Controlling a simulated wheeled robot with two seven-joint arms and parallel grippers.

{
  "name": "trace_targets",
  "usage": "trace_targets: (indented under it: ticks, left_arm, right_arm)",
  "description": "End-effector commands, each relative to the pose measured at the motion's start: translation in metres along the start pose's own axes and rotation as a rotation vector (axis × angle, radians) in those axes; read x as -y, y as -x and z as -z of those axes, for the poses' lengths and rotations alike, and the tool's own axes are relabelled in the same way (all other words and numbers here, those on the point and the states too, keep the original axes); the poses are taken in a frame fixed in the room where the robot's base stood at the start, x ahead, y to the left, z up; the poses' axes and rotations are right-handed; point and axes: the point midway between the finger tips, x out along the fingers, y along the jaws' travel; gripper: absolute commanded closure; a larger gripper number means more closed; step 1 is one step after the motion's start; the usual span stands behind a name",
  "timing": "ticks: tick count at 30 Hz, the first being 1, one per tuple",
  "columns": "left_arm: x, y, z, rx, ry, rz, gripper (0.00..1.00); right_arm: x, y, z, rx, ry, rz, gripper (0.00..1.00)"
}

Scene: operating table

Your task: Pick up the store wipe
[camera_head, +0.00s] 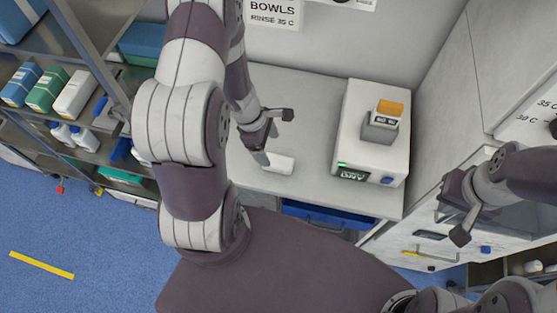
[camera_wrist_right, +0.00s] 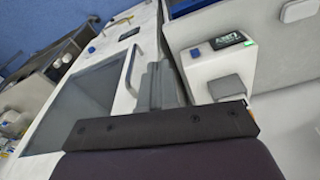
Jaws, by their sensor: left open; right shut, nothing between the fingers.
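A small white item (camera_head: 280,164), which looks like the wipe, lies on the light grey counter (camera_head: 318,100) left of a white device. It also seems to show at the upper right of the right wrist view (camera_wrist_right: 298,11). My left gripper (camera_head: 275,137) is open just above and beside it. One finger points down close to the item's left end; whether they touch cannot be told. My right gripper (camera_head: 460,222) is shut and empty, off to the right in front of the cabinets. Its closed fingers also show in the right wrist view (camera_wrist_right: 159,84).
The white device (camera_head: 352,150) with a small display stands on the counter's right part, carrying a grey and orange block (camera_head: 384,120). A blue drawer or bin (camera_head: 325,215) sits under the counter's front edge. Shelves with bottles (camera_head: 75,95) stand left. The counter behind the item is clear.

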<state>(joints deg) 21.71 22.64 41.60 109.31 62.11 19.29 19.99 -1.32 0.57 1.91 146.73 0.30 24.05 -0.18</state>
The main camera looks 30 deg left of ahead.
Motion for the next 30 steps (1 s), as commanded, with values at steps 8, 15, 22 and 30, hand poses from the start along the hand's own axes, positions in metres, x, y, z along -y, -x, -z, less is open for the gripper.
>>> trace_targets:
  ticks: [8, 15, 22, 30]
  left_arm:
    - [0.002, -0.041, 0.000, -0.001, -0.004, 0.002, 0.17]
    - [0.005, -0.080, 0.001, 0.000, -0.006, 0.001, 0.17]
    - [0.005, -0.083, 0.001, 0.000, -0.006, 0.000, 0.17]
    - [0.004, -0.083, 0.001, 0.000, -0.006, 0.000, 0.72]
  right_arm:
    - [0.000, -0.004, 0.000, 0.000, 0.000, 0.000, 1.00]
    - [0.000, 0.000, 0.000, -0.001, 0.000, 0.000, 1.00]
    - [0.000, -0.001, 0.000, 0.000, 0.000, 0.000, 1.00]
    - [0.000, -0.001, 0.000, 0.000, 0.000, 0.000, 1.00]
